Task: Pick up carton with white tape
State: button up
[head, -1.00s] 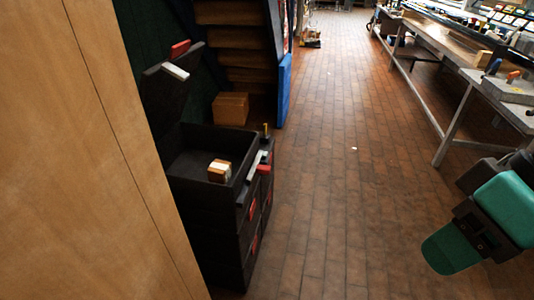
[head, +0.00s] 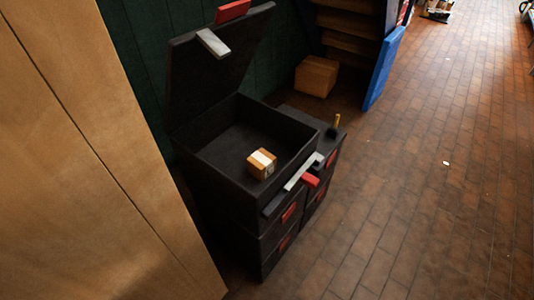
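A small brown carton with a white tape strip across its top (head: 262,163) lies in an open black box (head: 215,172). It rests on the box's floor, nearer the front right side. The box's lid (head: 215,65) stands raised at the back left, with a red part and a light grey latch piece on it. My gripper is not in view.
A tall wooden panel (head: 85,150) stands close on the left. Black cases with red latches (head: 288,212) are under and beside the box. A larger plain carton (head: 316,76) stands behind, near wooden steps and a blue board (head: 384,68). The brick floor (head: 430,190) at right is clear.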

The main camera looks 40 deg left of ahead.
aim_at(261, 164)
jog(key=u, duration=0.45)
jog(key=i, duration=0.75)
jog(key=u, duration=0.8)
jog(key=i, duration=0.3)
jog(key=u, duration=0.3)
